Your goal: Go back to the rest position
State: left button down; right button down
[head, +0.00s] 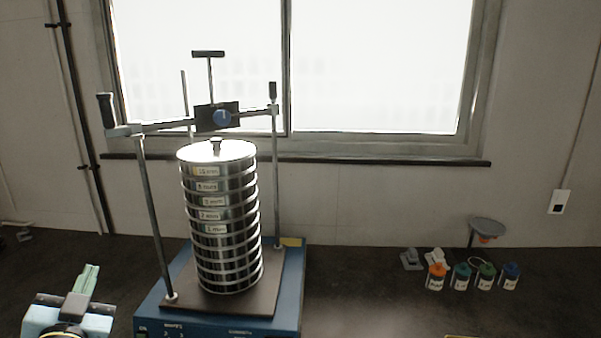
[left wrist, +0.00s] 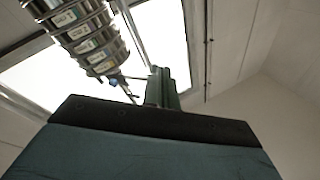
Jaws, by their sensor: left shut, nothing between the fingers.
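My left gripper (head: 86,281) is at the bottom left in the head view, with its green fingers together and nothing between them. In the left wrist view its fingers (left wrist: 166,88) point up past the dark edge of the gripper body. It is to the left of the sieve shaker (head: 290,290) and apart from it. The shaker carries an upright stack of metal sieves (head: 220,220) with labels, under a clamp bar (head: 217,117) on two rods. The stack also shows at the upper left in the left wrist view (left wrist: 82,35). My right gripper is not in view.
Several small bottles with coloured caps (head: 484,275) stand at the right on the dark bench (head: 360,290). A funnel-like dish (head: 487,226) stands behind them. The bench between the shaker and the bottles is clear. A window (head: 380,65) is behind.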

pick_arm(q)
jog(key=s+d+f+n+g+h, duration=0.1)
jog(key=s+d+f+g, duration=0.3)
jog(key=f, duration=0.4)
jog(key=s+d+f+n+g, duration=0.1)
jog(key=s+f+g, duration=0.3)
jog(key=s+f, duration=0.3)
jog(key=s+d+f+m+g+h, duration=0.1)
jog(key=s+d+f+g+h, duration=0.1)
jog(key=s+d+f+g, duration=0.4)
jog(key=s+d+f+m+g+h, duration=0.1)
jog(key=s+d+f+g+h, duration=0.15)
jog(key=s+d+f, duration=0.4)
jog(key=s+a+f+b, duration=0.1)
jog(key=s+f+b, duration=0.15)
jog(key=f, duration=1.05)
jog(key=s+a+f+b, duration=0.1)
jog(key=f+b, duration=0.2)
jog(key=f, duration=1.1)
jog(key=s+a+f+g+b, duration=0.1)
jog(key=s+a+f+b, duration=0.2)
jog(key=s+f, duration=1.3)
notch_tip(320, 180, down, 4)
jog(key=shift+a+r+g+b, duration=0.15)
jog(key=shift+r+g+b, duration=0.15)
jog(key=shift+b, duration=0.4)
